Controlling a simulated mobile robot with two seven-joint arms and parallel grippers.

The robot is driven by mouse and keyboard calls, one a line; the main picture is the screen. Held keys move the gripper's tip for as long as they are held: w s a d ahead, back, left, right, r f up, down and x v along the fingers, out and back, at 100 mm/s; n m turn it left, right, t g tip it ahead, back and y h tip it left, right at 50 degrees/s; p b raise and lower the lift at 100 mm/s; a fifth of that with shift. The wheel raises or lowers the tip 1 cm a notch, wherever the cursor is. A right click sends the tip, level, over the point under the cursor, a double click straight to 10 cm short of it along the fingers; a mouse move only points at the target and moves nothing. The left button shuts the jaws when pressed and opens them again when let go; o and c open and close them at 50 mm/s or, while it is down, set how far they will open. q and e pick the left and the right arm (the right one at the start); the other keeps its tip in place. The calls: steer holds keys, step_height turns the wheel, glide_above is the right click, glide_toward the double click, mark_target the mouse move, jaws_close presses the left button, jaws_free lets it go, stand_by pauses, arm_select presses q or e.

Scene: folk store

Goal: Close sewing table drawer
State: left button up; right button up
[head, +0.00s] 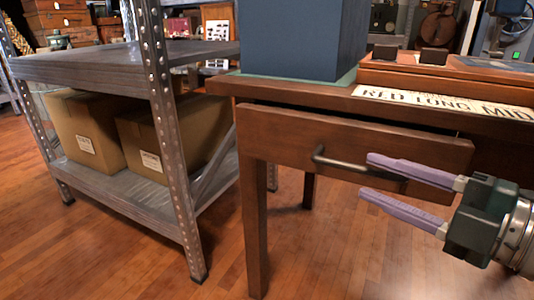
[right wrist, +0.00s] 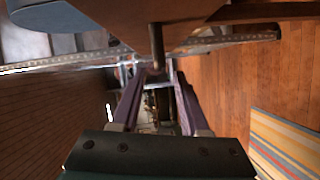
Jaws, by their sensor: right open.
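The sewing table (head: 252,200) is brown wood. Its drawer (head: 285,132) is pulled part way out, with a dark gap under the table top widening toward the right. A dark bar handle (head: 335,163) crosses the drawer front, and its right end is hidden behind a finger. My right gripper (head: 366,176) is open in front of the handle's right part, with purple fingers pointing left. In the right wrist view, a handle part (right wrist: 157,45) shows between the spread fingers (right wrist: 155,90); I cannot tell if they touch it. My left gripper is out of view.
A metal shelf (head: 110,192) with cardboard boxes (head: 88,125) stands left of the table. A blue box (head: 300,40), a lettered strip (head: 440,102) and a wooden case (head: 450,75) are on the table top. A striped rug (right wrist: 285,140) lies on the floor. Open floor is in front.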

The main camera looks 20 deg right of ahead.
mark_target(370, 172)
steer(key=w, duration=0.4)
steer(key=shift+a, duration=0.15)
steer(key=shift+w+a+f, duration=0.1)
steer(key=shift+w+a, duration=0.15)
steer(key=shift+a, duration=0.05)
steer(key=shift+d, duration=0.1)
steer(key=shift+c, duration=0.5)
jaws_close()
stand_by(0.4)
